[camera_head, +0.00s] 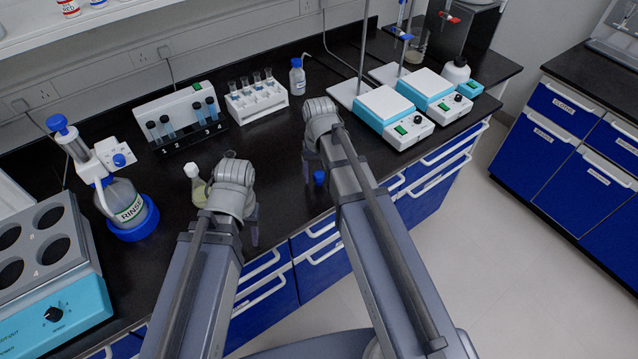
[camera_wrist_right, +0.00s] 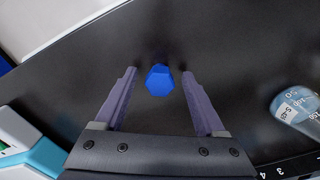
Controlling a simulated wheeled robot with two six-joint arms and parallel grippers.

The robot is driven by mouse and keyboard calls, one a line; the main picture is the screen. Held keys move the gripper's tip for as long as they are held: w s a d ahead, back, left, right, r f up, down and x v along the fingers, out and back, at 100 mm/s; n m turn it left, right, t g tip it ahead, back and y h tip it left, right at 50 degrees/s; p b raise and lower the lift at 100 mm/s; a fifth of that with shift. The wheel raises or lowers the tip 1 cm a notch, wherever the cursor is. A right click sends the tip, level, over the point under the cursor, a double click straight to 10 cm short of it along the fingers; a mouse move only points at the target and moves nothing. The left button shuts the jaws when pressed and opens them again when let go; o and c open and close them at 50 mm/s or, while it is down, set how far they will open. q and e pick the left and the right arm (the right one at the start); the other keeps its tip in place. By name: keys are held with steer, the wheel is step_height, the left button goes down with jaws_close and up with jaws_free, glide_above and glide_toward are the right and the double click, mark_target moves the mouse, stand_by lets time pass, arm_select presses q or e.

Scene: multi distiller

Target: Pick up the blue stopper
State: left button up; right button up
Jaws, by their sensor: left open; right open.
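The blue stopper (camera_head: 319,177) is on the black bench top near its front edge. In the right wrist view the stopper (camera_wrist_right: 159,80) shows as a small blue faceted piece between the fingertips, with a gap on each side. My right gripper (camera_wrist_right: 159,76) is open and empty around it. In the head view my right gripper (camera_head: 312,168) is partly hidden by its own wrist. My left gripper (camera_head: 252,225) is open, to the left of the stopper near the front edge, its fingers mostly hidden by its wrist.
A flask with a white cap (camera_head: 197,186) stands close beside my left wrist. Hotplate stirrers (camera_head: 388,108) are at right. In the right wrist view, a labelled vessel (camera_wrist_right: 296,105) is at right.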

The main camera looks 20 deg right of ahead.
steer(key=shift+c, duration=0.3)
jaws_close()
stand_by(0.3)
